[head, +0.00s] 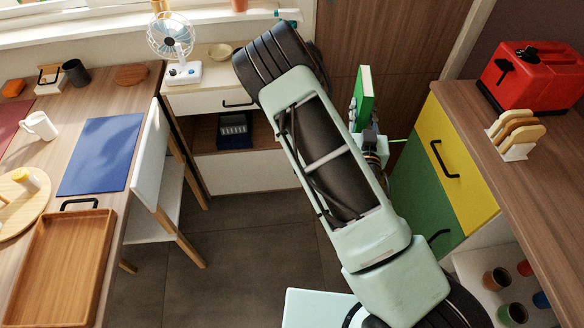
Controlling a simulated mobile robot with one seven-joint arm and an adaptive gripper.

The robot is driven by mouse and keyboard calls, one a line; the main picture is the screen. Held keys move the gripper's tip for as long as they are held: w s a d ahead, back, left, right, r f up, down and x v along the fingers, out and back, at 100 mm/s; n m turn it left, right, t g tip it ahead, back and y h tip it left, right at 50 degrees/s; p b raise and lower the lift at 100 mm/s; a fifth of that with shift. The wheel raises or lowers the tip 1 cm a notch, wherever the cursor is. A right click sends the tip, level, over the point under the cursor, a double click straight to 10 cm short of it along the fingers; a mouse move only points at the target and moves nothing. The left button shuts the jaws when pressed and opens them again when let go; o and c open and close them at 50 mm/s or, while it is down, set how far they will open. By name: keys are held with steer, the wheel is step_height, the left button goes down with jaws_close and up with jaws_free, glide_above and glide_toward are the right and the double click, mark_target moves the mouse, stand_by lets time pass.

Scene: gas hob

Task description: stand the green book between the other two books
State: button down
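The fingers are small and partly hidden by my arm. I cannot make out the other two books in this view.
A white cabinet with an open shelf (277,134) stands at the back; a dark blue item (235,131) is inside. A fan (172,45) is on top. The wooden table (95,202) is left. The right counter (559,165) holds a red toaster (535,75) and toast rack (516,137).

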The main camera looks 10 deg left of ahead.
steer(key=w+a+f+y+b, duration=0.1)
steer(key=w+a+f+b, duration=0.2)
steer(key=a+f+b, duration=0.4)
steer(key=w+a+f+n+y+b, duration=0.1)
steer(key=w+a+f+b, duration=0.3)
steer(key=a+f+b, duration=0.3)
steer(key=w+a+f+n+y+b, duration=0.1)
steer(key=w+a+f+b, duration=0.2)
steer(key=f+b, duration=1.1)
steer(key=a+f, duration=0.3)
steer(key=f, duration=0.8)
steer(key=shift+w+a+g+y+b, duration=0.15)
steer(key=shift+a+g+y+b, duration=0.15)
steer(key=shift+a+y+b, duration=0.1)
steer(key=shift+w, duration=0.1)
